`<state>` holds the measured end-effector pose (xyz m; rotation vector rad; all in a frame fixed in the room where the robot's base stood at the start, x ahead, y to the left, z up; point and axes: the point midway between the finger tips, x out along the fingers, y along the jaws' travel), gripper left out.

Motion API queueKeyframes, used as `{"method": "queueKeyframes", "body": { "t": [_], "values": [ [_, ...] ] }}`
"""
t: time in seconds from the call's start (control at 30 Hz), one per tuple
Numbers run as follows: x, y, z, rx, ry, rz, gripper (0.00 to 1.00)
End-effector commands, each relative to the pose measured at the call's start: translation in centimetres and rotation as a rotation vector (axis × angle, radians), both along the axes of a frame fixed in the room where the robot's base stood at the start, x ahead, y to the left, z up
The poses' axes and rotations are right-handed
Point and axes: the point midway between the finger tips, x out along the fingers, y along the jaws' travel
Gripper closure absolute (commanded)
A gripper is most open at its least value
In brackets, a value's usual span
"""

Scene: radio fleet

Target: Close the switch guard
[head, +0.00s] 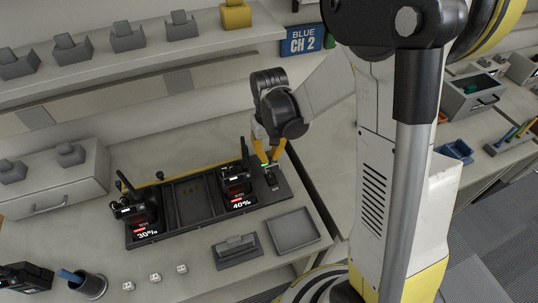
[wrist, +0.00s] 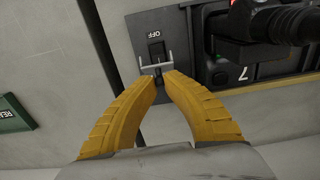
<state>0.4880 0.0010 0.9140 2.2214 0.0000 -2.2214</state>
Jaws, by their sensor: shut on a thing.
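The switch guard (wrist: 156,65) is a pale, thin bar frame in the wrist view, beside a dark switch (wrist: 155,49) on a grey panel marked OFF. My gripper (wrist: 158,77) has yellow fingers drawn together at the guard's near side, with their tips closed on it. The exact contact is partly hidden by the fingertips. In the head view my gripper (head: 271,161) points down at the right end of the dark charger tray, over the switch panel (head: 272,182). The guard is too small there to tell its angle.
Radios stand in the tray beside lit readouts of 30% (head: 147,234) and 40% (head: 241,204). The right-hand radio (head: 236,180) is close to my gripper. An empty grey tray (head: 293,230) lies in front. A shelf (head: 130,55) runs behind.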

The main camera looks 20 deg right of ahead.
Motion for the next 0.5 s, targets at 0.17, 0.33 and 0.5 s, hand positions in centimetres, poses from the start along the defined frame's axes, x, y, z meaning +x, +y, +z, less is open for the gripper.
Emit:
{"method": "queueKeyframes", "body": {
  "t": [0.17, 0.33, 0.5],
  "values": [
    [-0.1, 0.0, -0.1, 0.000, -0.030, 0.000, 1.00],
    [-0.7, 0.0, -0.4, 0.000, -0.106, 0.000, 1.00],
    [-1.7, 0.0, -1.0, 0.000, -0.231, 0.000, 1.00]
  ]
}}
